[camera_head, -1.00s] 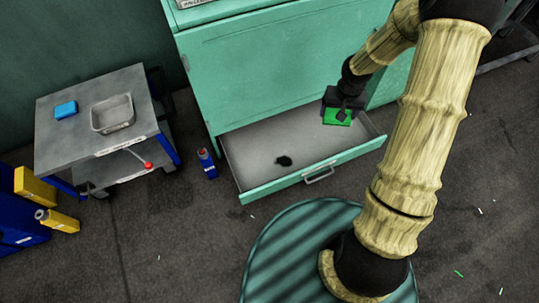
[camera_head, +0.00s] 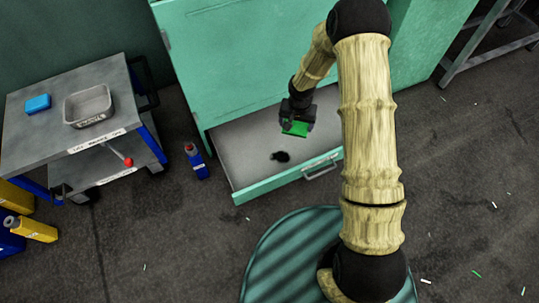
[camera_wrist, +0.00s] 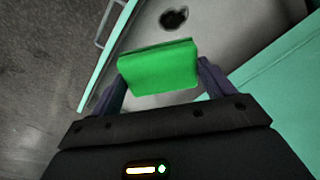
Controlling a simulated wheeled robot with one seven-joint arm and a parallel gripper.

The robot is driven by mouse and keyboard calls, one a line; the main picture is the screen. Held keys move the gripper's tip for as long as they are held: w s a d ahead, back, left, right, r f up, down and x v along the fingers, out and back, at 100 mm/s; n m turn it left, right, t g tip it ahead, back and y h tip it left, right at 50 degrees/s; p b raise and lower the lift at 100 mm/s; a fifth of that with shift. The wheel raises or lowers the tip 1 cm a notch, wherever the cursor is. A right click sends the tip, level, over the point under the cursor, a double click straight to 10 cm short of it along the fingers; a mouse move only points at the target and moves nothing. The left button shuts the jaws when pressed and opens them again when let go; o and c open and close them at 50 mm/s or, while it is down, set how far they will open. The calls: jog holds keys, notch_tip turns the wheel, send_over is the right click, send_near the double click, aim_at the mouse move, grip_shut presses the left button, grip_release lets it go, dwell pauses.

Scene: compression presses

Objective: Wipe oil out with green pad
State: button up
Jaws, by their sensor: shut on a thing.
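The green pad (camera_head: 295,129) is held in my gripper (camera_head: 297,120), above the right part of the open drawer (camera_head: 240,150). In the wrist view the green pad (camera_wrist: 158,68) sits between the two fingers of my gripper (camera_wrist: 160,85), which are shut on it. The dark oil spot (camera_head: 280,156) lies on the grey drawer floor, to the left of and nearer than the pad in the head view. In the wrist view the oil spot (camera_wrist: 174,18) shows beyond the pad. The pad appears apart from the oil.
The green cabinet (camera_head: 245,60) rises behind the drawer, and the drawer handle (camera_head: 321,169) sticks out in front. A blue bottle (camera_head: 197,163) stands on the floor left of the drawer. A grey cart (camera_head: 60,130) carries a metal tray (camera_head: 88,119) and a blue block (camera_head: 38,103).

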jog(key=a+f+b, duration=0.4)
jog(key=f, duration=0.4)
jog(key=a+f+m+b, duration=0.1)
jog(key=a+f+b, duration=0.3)
jog(key=f, duration=0.4)
jog(key=shift+s+a+f+b, duration=0.3)
jog(key=shift+a+f+b, duration=0.1)
jog(key=shift+a, duration=0.15)
